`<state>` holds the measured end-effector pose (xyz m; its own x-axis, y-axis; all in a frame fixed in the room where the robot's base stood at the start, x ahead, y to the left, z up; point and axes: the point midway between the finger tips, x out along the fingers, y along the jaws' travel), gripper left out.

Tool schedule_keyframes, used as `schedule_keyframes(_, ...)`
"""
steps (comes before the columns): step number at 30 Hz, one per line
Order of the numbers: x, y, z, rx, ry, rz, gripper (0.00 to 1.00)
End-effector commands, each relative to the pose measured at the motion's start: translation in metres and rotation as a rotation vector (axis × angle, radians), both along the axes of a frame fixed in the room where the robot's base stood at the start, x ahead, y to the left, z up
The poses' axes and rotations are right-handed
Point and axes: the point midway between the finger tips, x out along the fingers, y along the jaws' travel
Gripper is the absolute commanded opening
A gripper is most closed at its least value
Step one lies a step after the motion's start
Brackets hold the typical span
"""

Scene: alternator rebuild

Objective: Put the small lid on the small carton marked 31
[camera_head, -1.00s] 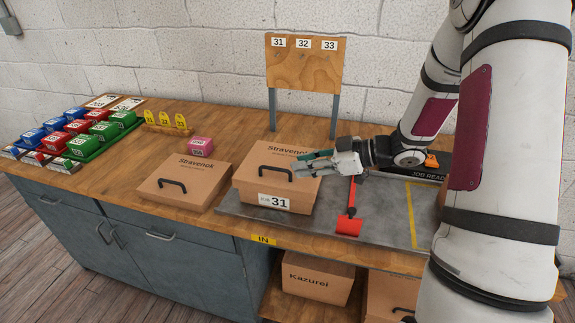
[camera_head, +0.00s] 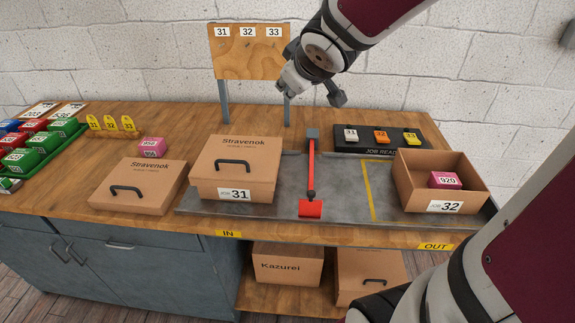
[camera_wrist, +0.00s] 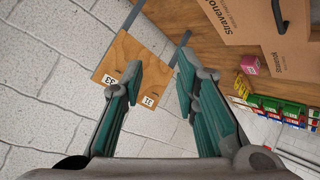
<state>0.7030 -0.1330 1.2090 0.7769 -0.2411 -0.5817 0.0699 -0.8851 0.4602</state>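The small carton marked 31 (camera_head: 204,193) stands on the grey tray in the head view. A brown lid (camera_head: 240,150) with a dark handle and the word Stravenok covers its top; it looks level, but I cannot tell whether it is fully seated. A second, similar Stravenok lid (camera_head: 150,178) lies flat on the bench to the left. My gripper (camera_head: 287,84) is raised in front of the wooden number board, away from both lids. In the wrist view my gripper (camera_wrist: 161,65) has its fingers apart with nothing between them; the lid on the carton (camera_wrist: 242,14) shows at the top.
The number board (camera_head: 248,60) stands on posts behind the carton. A red bar (camera_head: 311,165) crosses the grey tray (camera_head: 345,205). An open carton marked 32 (camera_head: 465,192) holds a pink box (camera_head: 444,180) on the right. Another pink box (camera_head: 152,147) sits behind the second lid.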

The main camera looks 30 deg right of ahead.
Motion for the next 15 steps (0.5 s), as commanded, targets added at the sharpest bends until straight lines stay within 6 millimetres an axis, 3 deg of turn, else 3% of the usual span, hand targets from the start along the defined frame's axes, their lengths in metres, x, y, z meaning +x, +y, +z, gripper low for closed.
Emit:
schedule_keyframes(4,-0.070,0.026,0.008,0.097,0.089,-0.142,0.28)
schedule_keyframes(9,-0.154,0.073,-0.007,0.266,0.249,-0.211,0.28)
schedule_keyframes(12,-0.193,0.099,-0.016,0.350,0.337,-0.206,0.28)
schedule_keyframes(15,-0.219,0.118,-0.022,0.408,0.401,-0.192,0.28)
